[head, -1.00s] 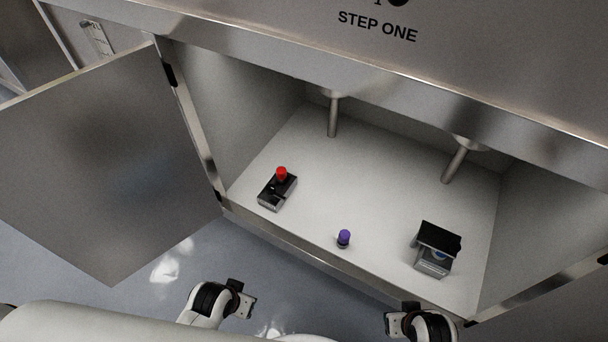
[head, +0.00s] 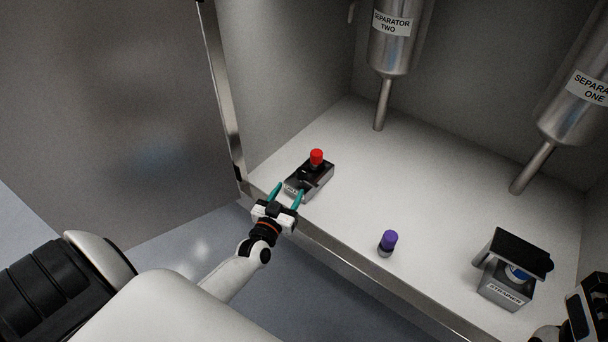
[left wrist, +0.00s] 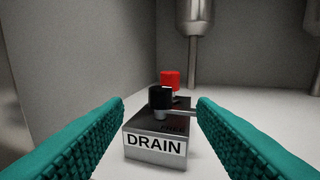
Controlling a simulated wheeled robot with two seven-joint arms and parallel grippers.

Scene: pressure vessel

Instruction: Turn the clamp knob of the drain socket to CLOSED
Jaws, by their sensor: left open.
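The drain socket (head: 299,192) is a dark box with a grey front on the cabinet floor at the left. In the left wrist view its front label reads DRAIN (left wrist: 154,144). A black knob (left wrist: 159,99) with a thin bar pointing right stands on its top. A red-capped piece (head: 316,157) stands at its rear, also seen behind the knob in the left wrist view (left wrist: 170,79). My left gripper (head: 287,193) is open at the socket's front, its teal fingers spread to either side of the knob, not touching it. My right gripper (head: 581,311) is partly cut off at the lower right.
A purple-capped piece (head: 388,243) stands near the cabinet's front edge. The strainer box (head: 503,292) with a black lid is at the right. Separator two (head: 392,40) and separator one (head: 579,108) hang above the floor. The open door (head: 110,110) is at the left.

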